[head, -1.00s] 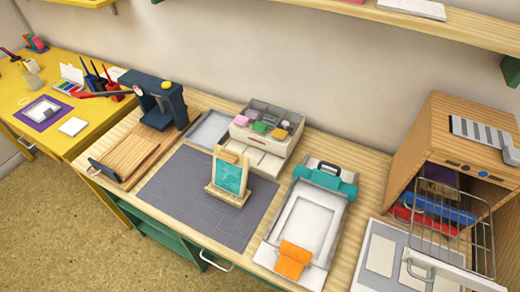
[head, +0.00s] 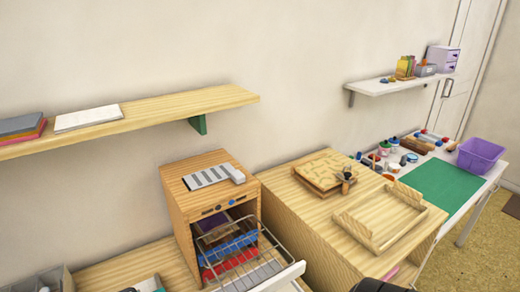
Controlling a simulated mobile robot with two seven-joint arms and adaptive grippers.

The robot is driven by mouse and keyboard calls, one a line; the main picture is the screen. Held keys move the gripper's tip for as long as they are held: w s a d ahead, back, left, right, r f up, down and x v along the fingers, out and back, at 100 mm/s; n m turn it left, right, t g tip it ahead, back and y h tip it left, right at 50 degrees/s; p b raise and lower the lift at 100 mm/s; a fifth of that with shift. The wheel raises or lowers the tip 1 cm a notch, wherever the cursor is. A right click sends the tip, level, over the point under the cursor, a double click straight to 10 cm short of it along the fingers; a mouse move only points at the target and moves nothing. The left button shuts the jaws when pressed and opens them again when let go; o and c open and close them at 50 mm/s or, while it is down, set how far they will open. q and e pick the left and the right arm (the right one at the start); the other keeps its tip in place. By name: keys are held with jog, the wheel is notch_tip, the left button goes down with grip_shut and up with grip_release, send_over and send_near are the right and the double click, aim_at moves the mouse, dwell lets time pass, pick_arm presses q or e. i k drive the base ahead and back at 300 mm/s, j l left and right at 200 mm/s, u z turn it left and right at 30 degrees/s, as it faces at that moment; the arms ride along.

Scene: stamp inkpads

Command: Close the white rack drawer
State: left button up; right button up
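The white rack drawer is in the head view, low and near the centre. Its wire rack (head: 258,266) sticks out of the front of a wooden cabinet (head: 205,195), so the drawer stands open. A white front panel (head: 281,277) is at its outer end, partly cut by the bottom edge. Blue and red items (head: 232,258) show inside the cabinet behind the wires. Neither of my grippers shows its fingers. A dark rounded shape at the bottom edge, right of the drawer, may be part of my arm.
A grey-striped pale block (head: 213,176) lies on the cabinet. To the right stands a wooden unit (head: 322,228) with a wooden frame (head: 387,217) on top. Farther right are a green mat (head: 437,186) and a purple bin (head: 481,155). A wall shelf (head: 160,112) hangs above.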

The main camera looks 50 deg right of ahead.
aim_at(278, 280)
jog(key=k+j+z, duration=0.1)
jog(key=z, duration=1.35)
